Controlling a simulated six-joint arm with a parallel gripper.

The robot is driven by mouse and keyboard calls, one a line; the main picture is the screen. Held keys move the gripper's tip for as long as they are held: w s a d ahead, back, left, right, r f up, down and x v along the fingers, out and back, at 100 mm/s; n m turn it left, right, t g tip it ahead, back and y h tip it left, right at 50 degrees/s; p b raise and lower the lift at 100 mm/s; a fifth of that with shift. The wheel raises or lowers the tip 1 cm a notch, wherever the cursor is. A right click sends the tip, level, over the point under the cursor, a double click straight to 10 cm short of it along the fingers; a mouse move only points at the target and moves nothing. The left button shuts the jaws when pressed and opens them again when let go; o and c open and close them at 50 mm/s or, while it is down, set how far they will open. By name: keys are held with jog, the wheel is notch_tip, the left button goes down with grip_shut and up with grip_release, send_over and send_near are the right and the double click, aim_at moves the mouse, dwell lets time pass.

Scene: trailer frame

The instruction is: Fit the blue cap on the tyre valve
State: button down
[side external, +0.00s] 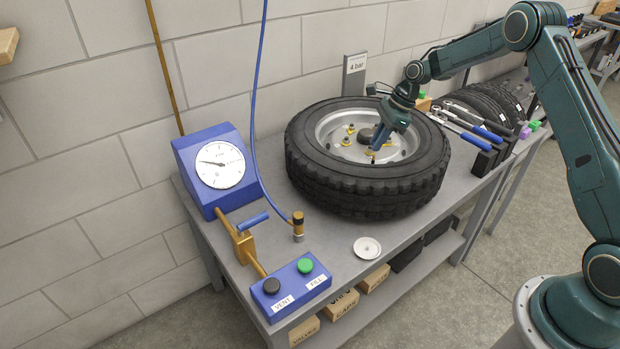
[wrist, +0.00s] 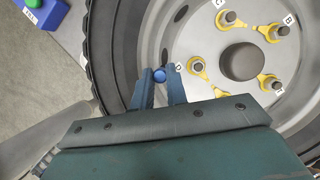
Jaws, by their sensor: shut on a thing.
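The tyre (side external: 370,200) lies flat on the bench with its grey rim facing up. My gripper (side external: 375,150) reaches down over the near part of the rim. In the wrist view my gripper (wrist: 163,88) is shut on the small round blue cap (wrist: 160,75), held between the fingertips. The cap is over the rim (wrist: 212,82) near its edge with the tyre (wrist: 110,60), beside a label D. I cannot make out the tyre valve; it may be hidden by the cap and fingers. I cannot tell whether the cap touches anything below.
Yellow-marked wheel nuts (wrist: 198,66) ring the dark hub (wrist: 242,61). On the bench stand a blue gauge box (side external: 215,168), a brass hose end (side external: 298,222), a control box with buttons (side external: 290,287) and a white dish (side external: 367,248). Tools (side external: 470,125) lie right of the tyre.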

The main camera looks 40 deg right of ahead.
jog(key=shift+f, duration=1.5)
jog(key=c, duration=1.3)
grip_release()
jog(key=shift+o, duration=0.3)
jog(key=shift+o, duration=1.1)
jog(key=shift+s+a, duration=0.1)
jog(key=shift+c, duration=0.4)
